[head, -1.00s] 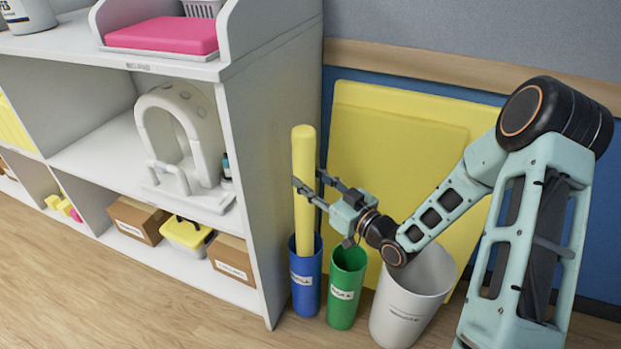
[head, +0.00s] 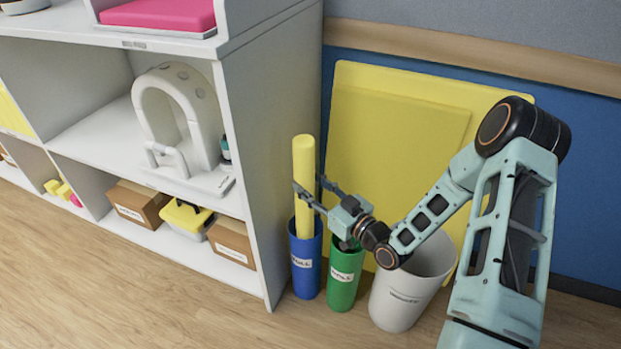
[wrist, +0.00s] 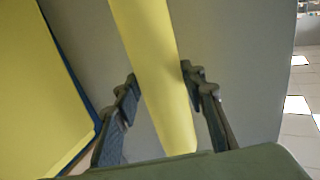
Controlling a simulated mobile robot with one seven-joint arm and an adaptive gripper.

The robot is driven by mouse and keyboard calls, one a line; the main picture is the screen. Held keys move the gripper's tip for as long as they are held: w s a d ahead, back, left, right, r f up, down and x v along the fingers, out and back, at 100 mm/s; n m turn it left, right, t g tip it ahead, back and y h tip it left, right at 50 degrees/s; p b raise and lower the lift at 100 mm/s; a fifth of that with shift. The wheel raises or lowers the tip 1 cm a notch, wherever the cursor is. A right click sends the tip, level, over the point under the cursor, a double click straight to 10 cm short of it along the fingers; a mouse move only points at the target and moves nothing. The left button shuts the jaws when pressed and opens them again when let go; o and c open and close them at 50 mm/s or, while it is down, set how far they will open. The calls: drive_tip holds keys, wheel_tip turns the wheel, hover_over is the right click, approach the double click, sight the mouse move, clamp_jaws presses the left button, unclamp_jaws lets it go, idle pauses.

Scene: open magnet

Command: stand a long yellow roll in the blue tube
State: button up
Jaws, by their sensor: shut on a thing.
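The long yellow roll (head: 304,163) stands nearly upright with its lower end inside the blue tube (head: 306,265); its upper part rises above the rim. My gripper (head: 309,185) reaches in from the right and is shut on the roll a little above the tube's rim. In the wrist view the yellow roll (wrist: 150,60) runs between the two fingers of my gripper (wrist: 160,84). The roll's bottom end is hidden inside the tube.
A green tube (head: 344,278) stands close to the right of the blue one, under my gripper. A white bin (head: 400,300) is further right. The white shelf unit (head: 270,150) rises close on the left. Yellow panels (head: 400,130) lean against the wall behind.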

drive_tip(key=shift+f, duration=2.1)
drive_tip(key=o, duration=1.2)
drive_tip(key=shift+o, duration=0.2)
drive_tip(key=shift+s+d, duration=0.1)
drive_tip(key=v, duration=1.1)
drive_tip(key=shift+s+d, duration=0.25)
